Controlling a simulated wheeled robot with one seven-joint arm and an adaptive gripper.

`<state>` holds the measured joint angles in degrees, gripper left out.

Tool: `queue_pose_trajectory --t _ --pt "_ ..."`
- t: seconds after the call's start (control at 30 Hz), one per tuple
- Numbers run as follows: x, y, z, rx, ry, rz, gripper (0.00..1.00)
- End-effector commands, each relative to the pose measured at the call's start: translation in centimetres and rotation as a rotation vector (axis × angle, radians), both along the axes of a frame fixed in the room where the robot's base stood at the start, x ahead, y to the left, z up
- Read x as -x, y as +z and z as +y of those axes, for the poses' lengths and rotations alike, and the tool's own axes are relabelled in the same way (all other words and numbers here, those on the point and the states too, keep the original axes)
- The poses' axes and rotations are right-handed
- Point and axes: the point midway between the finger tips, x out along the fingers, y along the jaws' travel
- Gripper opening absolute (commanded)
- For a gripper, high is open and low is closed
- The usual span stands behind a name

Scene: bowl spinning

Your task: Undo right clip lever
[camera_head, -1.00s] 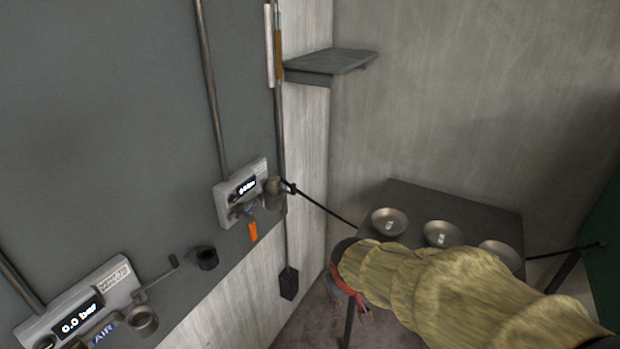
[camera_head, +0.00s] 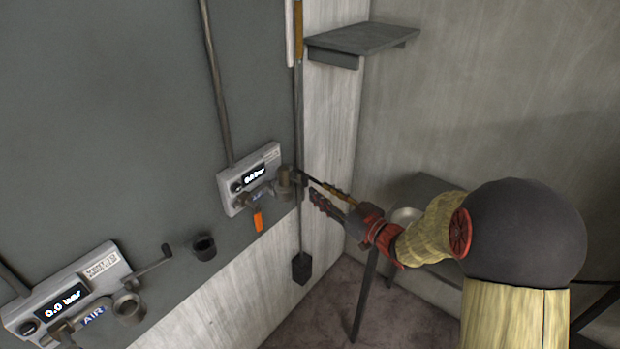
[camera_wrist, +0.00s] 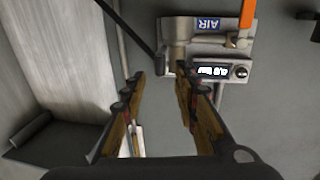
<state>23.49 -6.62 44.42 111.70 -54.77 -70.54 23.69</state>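The right air unit (camera_head: 249,179) is a grey box with a lit display on the wall panel, and it also shows upside down in the wrist view (camera_wrist: 222,71). A metal pipe fitting (camera_head: 284,183) sticks out at its right side, and it shows in the wrist view (camera_wrist: 178,50). A thin dark lever (camera_wrist: 128,29) slants away from this fitting; in the head view my fingers partly hide it. My gripper (camera_head: 317,191) is open beside the fitting, pointing at the wall. In the wrist view its fingertips (camera_wrist: 160,76) are apart, with the fitting's end just beyond them. No contact is clear.
A left unit (camera_head: 100,262) with its own crank lever (camera_head: 150,263) and a black cup (camera_head: 203,247) are on the panel. An orange handle (camera_head: 258,220) hangs under the right unit. A shelf (camera_head: 365,38) is above; a long-handled tool (camera_head: 301,266) hangs near the corner.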

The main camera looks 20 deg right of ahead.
Motion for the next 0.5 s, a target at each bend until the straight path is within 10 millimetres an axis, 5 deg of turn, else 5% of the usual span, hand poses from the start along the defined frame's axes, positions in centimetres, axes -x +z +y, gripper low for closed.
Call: queue_pose_trajectory --t 0.5 --pt "-5.5 0.2 3.0 -0.017 0.005 -0.003 0.30"
